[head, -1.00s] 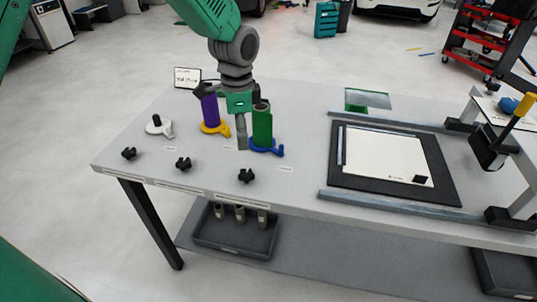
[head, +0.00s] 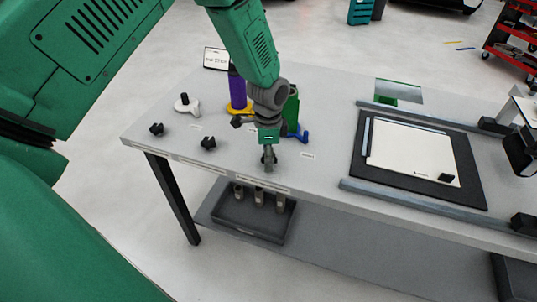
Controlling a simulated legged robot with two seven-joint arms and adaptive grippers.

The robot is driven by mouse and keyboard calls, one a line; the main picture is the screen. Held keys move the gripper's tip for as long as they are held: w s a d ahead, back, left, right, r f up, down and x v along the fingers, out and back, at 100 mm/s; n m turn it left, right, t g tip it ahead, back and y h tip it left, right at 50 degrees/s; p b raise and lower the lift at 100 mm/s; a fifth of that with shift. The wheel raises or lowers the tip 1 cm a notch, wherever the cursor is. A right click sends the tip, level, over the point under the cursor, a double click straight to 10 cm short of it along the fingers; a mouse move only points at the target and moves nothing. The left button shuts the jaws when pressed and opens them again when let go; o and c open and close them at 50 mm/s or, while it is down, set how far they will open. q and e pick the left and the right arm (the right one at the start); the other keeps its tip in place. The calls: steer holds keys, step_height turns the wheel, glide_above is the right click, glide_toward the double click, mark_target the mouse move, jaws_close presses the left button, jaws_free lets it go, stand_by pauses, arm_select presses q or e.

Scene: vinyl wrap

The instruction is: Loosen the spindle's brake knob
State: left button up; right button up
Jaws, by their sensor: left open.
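My left gripper (head: 268,160) is open and points down at the table's front edge, in front of the blue spindle. A dark shape between its fingers appears to be the right-hand black brake knob (head: 270,158), mostly hidden by them; I cannot tell whether they touch it. Two other black knobs, the left one (head: 157,129) and the middle one (head: 208,143), stand clear along the front edge. The blue spindle base (head: 302,137) carries a green roll (head: 292,108), partly behind my arm. The yellow spindle base (head: 236,108) carries a purple roll (head: 237,90). The white spindle (head: 186,105) is empty. My right gripper is out of view.
A black mat (head: 470,190) with a white panel (head: 405,150) lies right, between metal rails (head: 420,203). A small sign (head: 215,58) stands at the back. A grey tray (head: 240,222) with several cylinders sits on the lower shelf. The front strip between gripper and rail is clear.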

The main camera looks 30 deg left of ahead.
arm_select(q)
steer(key=shift+d+r, duration=0.1)
steer(key=shift+d, duration=0.2)
steer(key=c, duration=1.1)
steer(key=shift+a, duration=0.1)
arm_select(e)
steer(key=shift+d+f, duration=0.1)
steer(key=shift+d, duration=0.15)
